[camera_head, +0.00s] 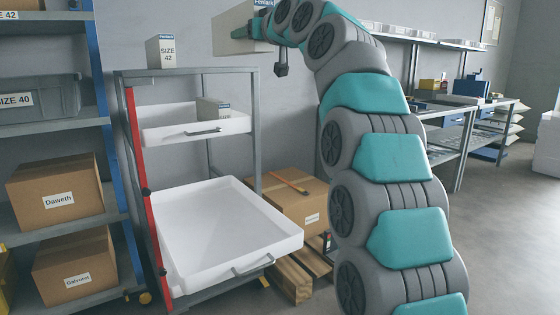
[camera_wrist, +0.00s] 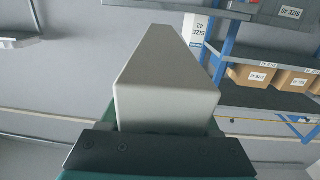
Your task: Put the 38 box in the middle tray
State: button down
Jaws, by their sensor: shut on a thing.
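My gripper (camera_head: 264,28) is at the top of the head view, shut on a plain pale box (camera_head: 236,36). The held box is raised above and to the right of the rack. It fills the middle of the wrist view (camera_wrist: 165,85), and its size mark is not readable. The grey rack (camera_head: 255,130) has a white tray (camera_head: 160,132) at mid-height, pulled out slightly, with a small box (camera_head: 212,108) in it whose number I cannot read. A lower white tray (camera_head: 225,235) is pulled far out and empty. A box marked SIZE 42 (camera_head: 161,52) stands upright on the rack's top.
A blue-posted shelf (camera_head: 60,130) with a SIZE 40 bin (camera_head: 40,100) and cardboard boxes stands left. A cardboard box (camera_head: 290,200) on a wooden pallet (camera_head: 295,275) is right of the rack. Workbenches (camera_head: 455,105) stand behind on the right. The floor at right is clear.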

jog(key=w+d+f+m+t+h, duration=0.1)
jog(key=w+d+f+m+h, duration=0.1)
jog(key=w+d+f, duration=0.35)
jog(key=w+d+f+m+h, duration=0.1)
jog(key=w+d+f+h, duration=0.2)
jog(key=d+f, duration=0.55)
jog(key=w+d+f+m+t+h, duration=0.15)
jog(key=w+d+f, duration=0.3)
jog(key=f, duration=0.55)
jog(key=s+d+f+h, duration=0.1)
jog(key=s+f, duration=0.3)
jog(key=f, duration=0.7)
jog(key=s+d+f+m+h, duration=0.1)
jog(key=s+f, duration=0.4)
jog(key=f, duration=0.7)
jog(key=shift+d+f, duration=0.15)
jog(key=shift+d, duration=0.65)
jog(key=shift+m+h, duration=0.25)
